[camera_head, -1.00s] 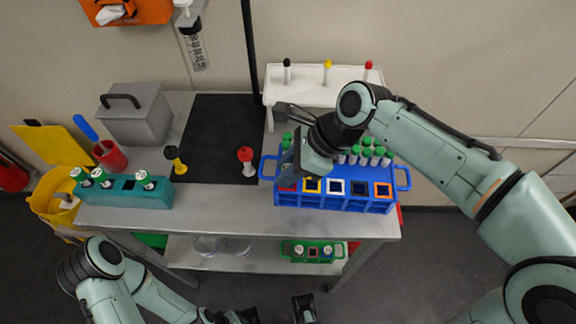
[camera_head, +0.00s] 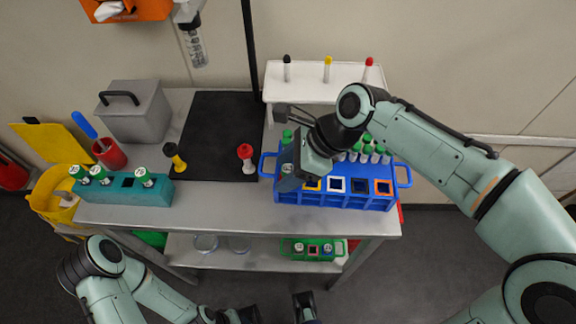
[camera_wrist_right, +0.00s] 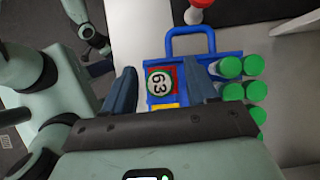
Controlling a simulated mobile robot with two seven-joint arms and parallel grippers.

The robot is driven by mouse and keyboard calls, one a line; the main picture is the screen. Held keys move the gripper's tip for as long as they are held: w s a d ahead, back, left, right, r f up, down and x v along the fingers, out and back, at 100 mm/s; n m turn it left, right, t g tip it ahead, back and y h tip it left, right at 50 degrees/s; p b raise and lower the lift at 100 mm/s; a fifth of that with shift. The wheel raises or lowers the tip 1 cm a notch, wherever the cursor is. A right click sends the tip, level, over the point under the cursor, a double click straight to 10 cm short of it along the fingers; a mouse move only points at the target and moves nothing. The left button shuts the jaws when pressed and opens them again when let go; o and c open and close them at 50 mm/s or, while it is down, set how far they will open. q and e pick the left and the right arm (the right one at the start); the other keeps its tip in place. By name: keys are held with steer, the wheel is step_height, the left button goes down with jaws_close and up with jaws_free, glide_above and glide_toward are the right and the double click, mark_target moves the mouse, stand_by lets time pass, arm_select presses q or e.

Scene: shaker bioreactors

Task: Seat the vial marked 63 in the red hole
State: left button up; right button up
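The vial marked 63 (camera_wrist_right: 160,82) shows from above in the right wrist view, its white label reading 63. It stands upright inside the red-bordered hole (camera_wrist_right: 151,72) at the left end of the blue rack (camera_head: 333,200). How deep it sits is hard to tell. My right gripper (camera_head: 287,182) is over that end of the rack. In the wrist view its two fingers (camera_wrist_right: 160,90) stand apart on either side of the vial, with gaps to its cap. My left gripper (camera_head: 276,312) is open and empty at the bottom edge of the head view.
Several green-capped vials (camera_head: 366,150) stand in the rack's back rows. Yellow, white, blue and orange holes line its front. A teal rack (camera_head: 115,194) is at the left.

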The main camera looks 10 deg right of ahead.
steer(key=shift+d+r, duration=0.1)
steer(key=shift+r, duration=0.15)
steer(key=p+v, duration=0.3)
steer(key=v, duration=1)
